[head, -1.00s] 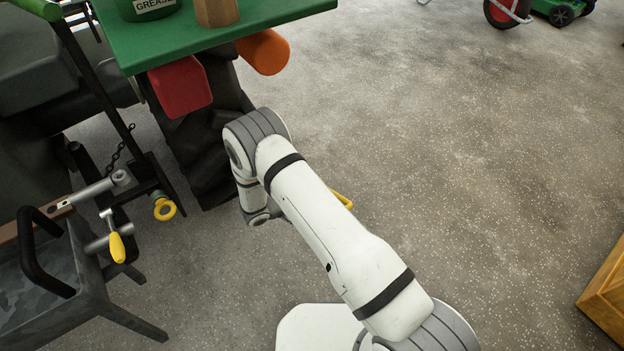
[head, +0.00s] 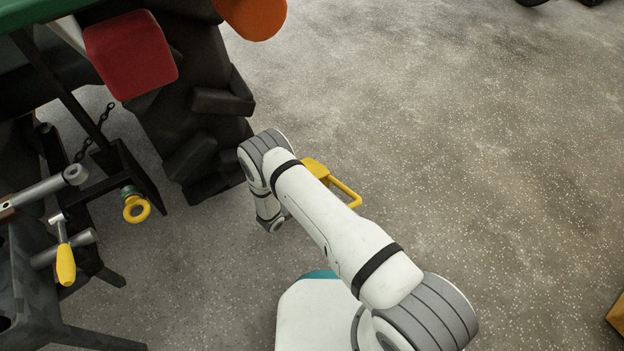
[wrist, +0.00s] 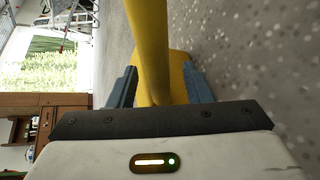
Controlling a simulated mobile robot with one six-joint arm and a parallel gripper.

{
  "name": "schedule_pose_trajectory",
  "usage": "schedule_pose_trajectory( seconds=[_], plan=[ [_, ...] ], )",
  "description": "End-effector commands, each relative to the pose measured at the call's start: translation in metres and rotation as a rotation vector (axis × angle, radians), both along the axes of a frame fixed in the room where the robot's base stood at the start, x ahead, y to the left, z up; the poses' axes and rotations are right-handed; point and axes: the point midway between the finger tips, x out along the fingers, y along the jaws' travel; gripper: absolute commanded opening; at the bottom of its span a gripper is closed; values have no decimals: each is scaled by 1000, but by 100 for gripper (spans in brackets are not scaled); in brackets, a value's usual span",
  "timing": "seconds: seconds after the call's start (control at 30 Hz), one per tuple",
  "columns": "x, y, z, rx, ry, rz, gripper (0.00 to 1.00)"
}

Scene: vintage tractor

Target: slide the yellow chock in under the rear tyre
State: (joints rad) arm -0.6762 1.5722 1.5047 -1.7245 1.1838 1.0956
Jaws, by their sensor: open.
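The yellow chock (head: 316,169) lies on the floor to the right of the black lugged rear tyre (head: 205,120), apart from it in the head view. Its bar handle (head: 345,193) sticks out to the lower right, and my arm hides part of it. In the wrist view the chock (wrist: 178,68) fills the space in front of my gripper (wrist: 160,86). The fingers are apart, one on either side of the yellow shape. I cannot tell whether they touch it. My gripper is hidden behind my arm in the head view.
The drawbar and a yellow ring (head: 136,208) stand left of the tyre, with a yellow-handled tool (head: 65,262) nearer. Red (head: 130,54) and orange (head: 252,14) lamp-like parts hang above the tyre. Speckled floor (head: 450,150) is clear to the right.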

Motion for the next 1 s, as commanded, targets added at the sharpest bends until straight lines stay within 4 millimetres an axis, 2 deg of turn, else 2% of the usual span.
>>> schedule_pose_trajectory(
  seconds=[0.03, 0.1, 0.33, 0.9, 1.0],
  plan=[
    [6, -7, -7, 0, -1, -5, 45],
    [12, -12, -8, 0, 0, -5, 45],
    [14, -14, -6, 0, 0, -5, 45],
    [14, -15, -6, 0, 1, -7, 0],
    [14, -15, -6, 0, 1, -7, 0]
  ],
)
